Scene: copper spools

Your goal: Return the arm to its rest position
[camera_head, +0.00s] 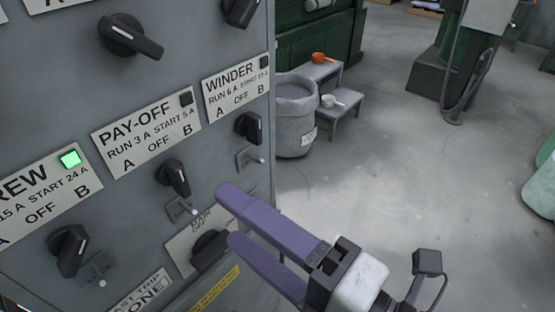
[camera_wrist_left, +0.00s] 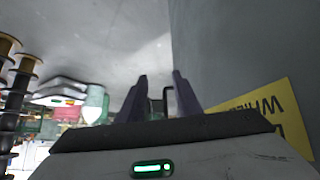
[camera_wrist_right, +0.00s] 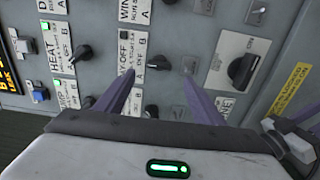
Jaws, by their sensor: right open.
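My right gripper (camera_head: 226,215) is open in the head view, its two purple fingers parted in front of the grey control panel (camera_head: 225,50). It holds nothing that I can see. In the right wrist view its fingers (camera_wrist_right: 159,80) point at the panel, overlapping the area of the pay-off switch and a large dark knob (camera_wrist_right: 243,68). I cannot tell whether a finger touches the panel. My left gripper (camera_wrist_left: 158,82) shows only in the left wrist view, with its fingers apart near a grey surface; a dark bent piece shows between them.
The panel has several black rotary switches, such as the pay-off switch (camera_head: 173,177) and winder switch (camera_head: 249,128). A green lamp (camera_head: 70,159) is lit. A grey bin (camera_head: 296,115) and step stool (camera_head: 345,112) stand beyond. Open floor (camera_head: 400,170) lies to the right.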

